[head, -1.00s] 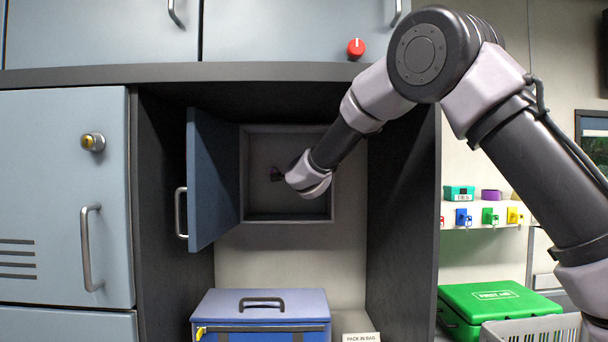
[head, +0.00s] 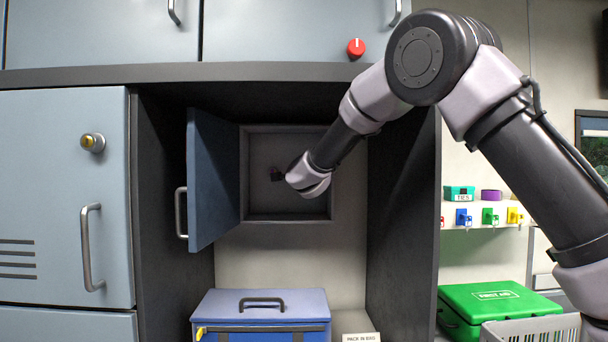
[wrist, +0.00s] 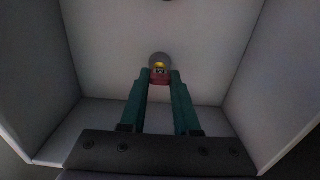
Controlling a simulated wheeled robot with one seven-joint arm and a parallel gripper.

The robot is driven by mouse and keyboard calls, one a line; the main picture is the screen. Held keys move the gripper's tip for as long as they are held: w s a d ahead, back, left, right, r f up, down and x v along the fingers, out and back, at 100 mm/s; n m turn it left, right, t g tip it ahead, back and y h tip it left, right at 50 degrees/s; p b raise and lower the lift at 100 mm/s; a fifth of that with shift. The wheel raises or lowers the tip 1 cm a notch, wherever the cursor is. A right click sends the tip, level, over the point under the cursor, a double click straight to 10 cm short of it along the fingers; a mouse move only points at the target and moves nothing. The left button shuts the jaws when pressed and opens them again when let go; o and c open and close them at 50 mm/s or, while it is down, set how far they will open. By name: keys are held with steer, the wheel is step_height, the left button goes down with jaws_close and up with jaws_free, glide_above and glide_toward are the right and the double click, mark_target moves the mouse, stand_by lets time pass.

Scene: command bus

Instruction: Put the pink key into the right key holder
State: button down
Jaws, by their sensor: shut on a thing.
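My gripper (head: 278,174) reaches into an open wall cabinet (head: 286,218) in the head view, close to its back wall. In the wrist view, the teal fingers of my gripper (wrist: 160,84) are shut on a small pinkish-red piece, which I take to be the pink key (wrist: 160,77). A yellow patch with dark marks shows at its top. A round grey fitting (wrist: 160,57) is directly behind the key on the back wall. I cannot tell whether the key is inside it or only in front of it. A second holder cannot be made out.
The blue cabinet door (head: 213,180) stands open on the left. A blue cooler box (head: 262,305) is below. Several coloured keys hang under a white shelf (head: 486,209) at right, above a green first-aid box (head: 497,302). The cabinet's side walls are close around my gripper.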

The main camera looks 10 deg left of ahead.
steer(key=shift+w, duration=0.35)
steer(key=c, duration=0.6)
jaws_free()
steer(key=shift+o, duration=0.2)
steer(key=shift+v, duration=1.4)
steer(key=v, duration=0.7)
steer(key=shift+a, duration=0.1)
stand_by(0.4)
